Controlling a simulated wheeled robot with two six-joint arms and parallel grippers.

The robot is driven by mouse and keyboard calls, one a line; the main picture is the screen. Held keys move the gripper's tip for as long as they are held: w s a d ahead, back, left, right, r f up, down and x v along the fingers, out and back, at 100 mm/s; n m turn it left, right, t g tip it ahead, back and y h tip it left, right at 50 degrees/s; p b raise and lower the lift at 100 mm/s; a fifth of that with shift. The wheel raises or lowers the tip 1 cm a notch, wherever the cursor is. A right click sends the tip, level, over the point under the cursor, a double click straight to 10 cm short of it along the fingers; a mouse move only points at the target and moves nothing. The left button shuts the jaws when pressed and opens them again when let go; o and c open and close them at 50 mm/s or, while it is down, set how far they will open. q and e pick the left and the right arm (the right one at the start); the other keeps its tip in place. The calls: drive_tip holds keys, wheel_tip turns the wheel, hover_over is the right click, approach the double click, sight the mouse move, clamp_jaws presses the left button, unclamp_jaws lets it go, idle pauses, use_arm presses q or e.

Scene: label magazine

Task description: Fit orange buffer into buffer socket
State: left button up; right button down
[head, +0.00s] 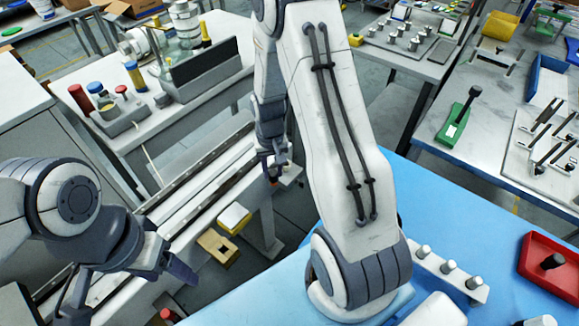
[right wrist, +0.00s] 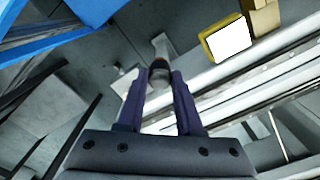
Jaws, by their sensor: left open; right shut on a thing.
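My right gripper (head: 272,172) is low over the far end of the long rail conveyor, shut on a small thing. In the right wrist view its two dark fingers (right wrist: 160,85) close around a dark, rounded piece (right wrist: 160,72). A pale grey block (head: 290,174) at the conveyor end is right beside the gripper. I cannot make out the buffer socket or whether the held piece touches anything. My left gripper (head: 128,288) is open and empty at the lower left.
The rail conveyor (head: 205,190) runs diagonally below both grippers. A yellow-and-white box (head: 233,218) and a cardboard box (head: 218,248) sit beside it. A blue table (head: 255,304) is at the front, with a pegged white block (head: 450,272) and a red tray (head: 550,285).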

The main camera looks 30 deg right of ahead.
drive_tip(key=d+r+m, duration=0.4)
drive_tip(key=d+m, duration=0.3)
drive_tip(key=d, duration=0.8)
drive_tip(key=w+a+f+p, duration=0.1)
drive_tip(key=w+f, duration=0.2)
drive_tip(key=w+a+f+p, duration=0.2)
drive_tip(key=w+f, duration=0.1)
drive_tip(key=f, duration=0.1)
drive_tip(key=w+a+f+p, duration=0.1)
drive_tip(key=w+f, duration=0.2)
drive_tip(key=shift+w+a+f, duration=0.2)
drive_tip(key=shift+w+a, duration=0.1)
drive_tip(key=shift+w, duration=0.1)
drive_tip(key=shift+f, duration=0.25)
drive_tip(key=shift+f+b, duration=0.45)
drive_tip(key=shift+f, duration=0.2)
drive_tip(key=c, duration=0.6)
unclamp_jaws()
drive_tip(key=shift+o, duration=0.2)
drive_tip(key=shift+r, duration=0.15)
